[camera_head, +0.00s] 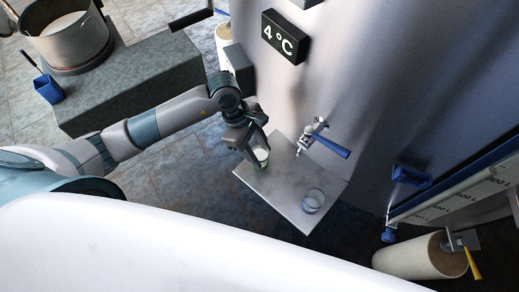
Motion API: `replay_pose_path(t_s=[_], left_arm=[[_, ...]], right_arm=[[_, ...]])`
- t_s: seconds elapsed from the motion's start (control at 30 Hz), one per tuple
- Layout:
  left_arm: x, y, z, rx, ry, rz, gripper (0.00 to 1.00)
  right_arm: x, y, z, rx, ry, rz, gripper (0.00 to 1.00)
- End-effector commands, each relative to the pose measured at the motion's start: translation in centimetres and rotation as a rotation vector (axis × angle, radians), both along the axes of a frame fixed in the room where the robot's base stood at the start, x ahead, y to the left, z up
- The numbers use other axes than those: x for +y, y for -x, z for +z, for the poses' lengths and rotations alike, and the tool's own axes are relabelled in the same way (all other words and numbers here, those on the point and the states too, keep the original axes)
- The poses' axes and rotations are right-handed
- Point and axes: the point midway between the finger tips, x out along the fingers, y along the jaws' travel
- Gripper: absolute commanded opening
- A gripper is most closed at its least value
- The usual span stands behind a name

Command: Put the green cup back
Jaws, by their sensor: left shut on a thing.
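My left gripper (257,142) is shut on the green cup (260,155), a small clear cup with a green tint and something white inside. The gripper holds it at the upper left edge of the metal shelf (275,190) below the tap. I cannot tell whether the cup touches the shelf. The gripper fingers hide part of the cup. My right gripper is not in the view.
A second clear cup (313,201) with a bluish tint stands on the shelf's right part. A tap with a blue handle (334,148) sticks out above the shelf from the steel tank (360,60). A stone block (140,80) carries a pot (72,40) at upper left.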

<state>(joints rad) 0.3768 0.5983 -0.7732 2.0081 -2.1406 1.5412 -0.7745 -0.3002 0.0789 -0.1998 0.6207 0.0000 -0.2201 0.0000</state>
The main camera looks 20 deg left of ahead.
Motion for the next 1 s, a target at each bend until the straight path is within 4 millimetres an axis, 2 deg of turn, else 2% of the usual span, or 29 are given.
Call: replay_pose_path(t_s=[0.47, 0.5, 0.57, 1.0], left_arm=[[-0.02, -0.02, -0.54, -0.001, 0.0, -0.001, 0.11], [-0.02, -0.01, -0.53, -0.001, 0.0, -0.001, 0.42], [-0.01, -0.01, -0.45, -0.001, 0.0, -0.001, 0.57], [-0.03, 0.02, -0.18, 0.0, 0.0, -0.001, 0.59]], right_arm=[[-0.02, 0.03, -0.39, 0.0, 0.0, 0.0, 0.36], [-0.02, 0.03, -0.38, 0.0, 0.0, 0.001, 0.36], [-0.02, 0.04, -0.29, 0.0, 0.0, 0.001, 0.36], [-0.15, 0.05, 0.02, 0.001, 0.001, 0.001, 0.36]])
